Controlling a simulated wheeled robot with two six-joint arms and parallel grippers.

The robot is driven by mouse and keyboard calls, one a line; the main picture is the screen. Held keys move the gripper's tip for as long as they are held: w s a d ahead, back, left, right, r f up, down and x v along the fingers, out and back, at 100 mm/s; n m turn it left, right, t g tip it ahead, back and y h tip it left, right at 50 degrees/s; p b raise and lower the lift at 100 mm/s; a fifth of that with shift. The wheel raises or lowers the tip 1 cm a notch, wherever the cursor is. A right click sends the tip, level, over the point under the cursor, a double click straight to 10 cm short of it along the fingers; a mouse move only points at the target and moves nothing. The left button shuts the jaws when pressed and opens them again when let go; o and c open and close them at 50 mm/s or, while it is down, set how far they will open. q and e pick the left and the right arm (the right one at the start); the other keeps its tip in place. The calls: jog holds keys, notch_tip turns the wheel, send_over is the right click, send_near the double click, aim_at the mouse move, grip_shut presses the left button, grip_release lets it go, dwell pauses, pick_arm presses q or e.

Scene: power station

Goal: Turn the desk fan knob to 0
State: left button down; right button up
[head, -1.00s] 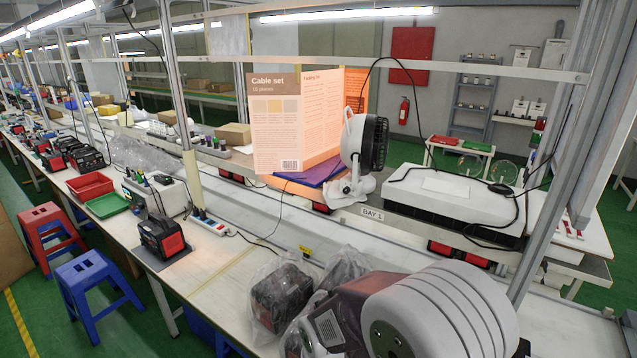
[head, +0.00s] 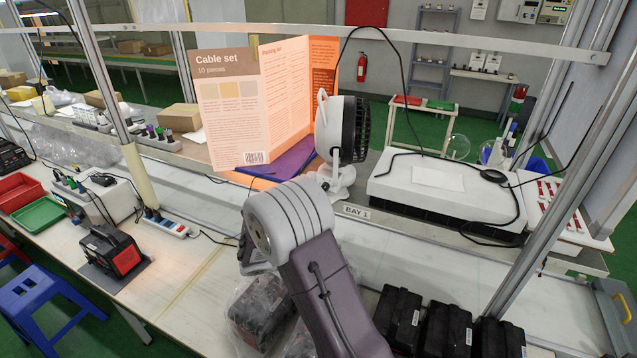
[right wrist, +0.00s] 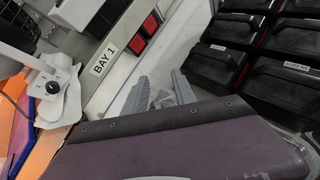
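A white desk fan (head: 330,130) with a dark grille stands on its white base on the far bench, its grille facing right. Its base is at the left edge in the right wrist view (right wrist: 70,105). The small knob (right wrist: 52,87) sits on the base there; its setting is too small to read. My right gripper (right wrist: 160,80) is open and empty, its two grey fingers apart, to the right of the fan and the BAY 1 label, not touching the knob. In the head view my right arm hides this gripper. My left gripper is not in view.
A Cable set board (head: 231,110) and a purple folder (head: 282,157) stand close to the fan. A white box (head: 450,190) with loose black cables lies to its right. Black cases (head: 445,325) and a bagged device (head: 260,305) lie on the near bench.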

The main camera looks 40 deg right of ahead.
jog(key=w+d+r+n+t+h+p, duration=0.1)
jog(key=w+r+n+t+h+p, duration=0.15)
jog(key=w+n+t, duration=0.4)
jog(key=w+d+r+n+t+h+p, duration=0.2)
jog(key=w+n+p, duration=0.2)
jog(key=w, duration=0.5)
jog(key=p+x, duration=0.4)
jog(key=x, duration=0.5)
jog(key=shift+w+f, duration=0.2)
jog(key=shift+f, duration=0.1)
jog(key=shift+a, duration=0.2)
jog(key=shift+c, duration=0.3)
grip_shut()
jog(key=shift+n, duration=0.25)
